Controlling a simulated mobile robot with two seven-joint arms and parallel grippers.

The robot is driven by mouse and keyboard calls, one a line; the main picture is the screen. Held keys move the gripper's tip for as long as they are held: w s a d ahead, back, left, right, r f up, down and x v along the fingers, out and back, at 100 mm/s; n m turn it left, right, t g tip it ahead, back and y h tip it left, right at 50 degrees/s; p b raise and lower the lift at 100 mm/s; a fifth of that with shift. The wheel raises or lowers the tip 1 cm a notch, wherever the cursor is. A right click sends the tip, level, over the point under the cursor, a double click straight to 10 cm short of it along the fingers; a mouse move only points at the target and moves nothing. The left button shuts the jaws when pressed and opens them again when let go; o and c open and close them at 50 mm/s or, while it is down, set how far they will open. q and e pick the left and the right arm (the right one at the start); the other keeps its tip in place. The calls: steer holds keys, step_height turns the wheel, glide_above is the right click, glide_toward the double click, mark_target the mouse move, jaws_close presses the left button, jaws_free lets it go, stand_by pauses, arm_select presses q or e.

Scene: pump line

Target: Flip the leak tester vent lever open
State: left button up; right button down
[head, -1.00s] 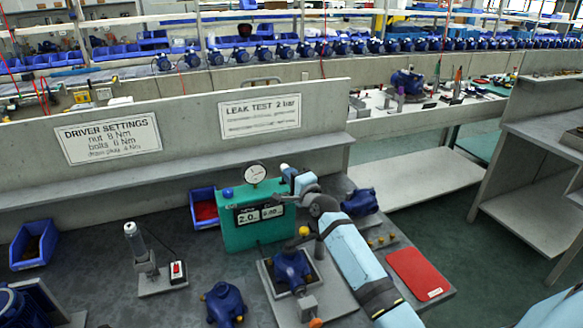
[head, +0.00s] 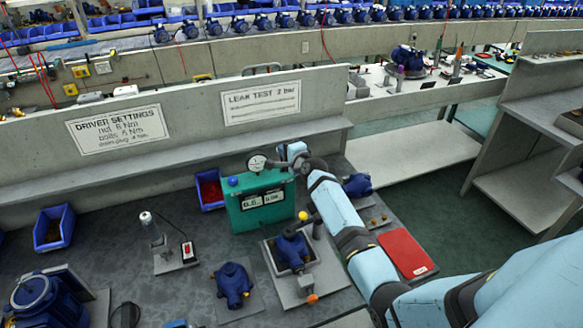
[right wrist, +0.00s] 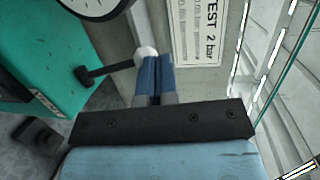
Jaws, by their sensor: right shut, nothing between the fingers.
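The leak tester (head: 265,214) is a teal box with a display and a round gauge (head: 257,162) on top. In the right wrist view, its vent lever (right wrist: 108,70) is a black rod with a pale round knob (right wrist: 146,53), reaching sideways from the teal body. My right gripper (head: 284,158) is at the tester's upper right corner. Its blue fingers (right wrist: 153,75) are shut with nothing between them. Their tips are right beside the knob and overlap it in the picture; I cannot tell if they touch. My left gripper is out of view.
A blue pump (head: 292,250) sits in the fixture in front of the tester, close to my right arm. Another blue pump (head: 232,285) stands to its left.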

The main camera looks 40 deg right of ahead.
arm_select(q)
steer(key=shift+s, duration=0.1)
arm_select(e)
steer(key=shift+w+d+r, duration=0.15)
steer(key=shift+w+r, duration=0.1)
steer(key=shift+r, duration=0.05)
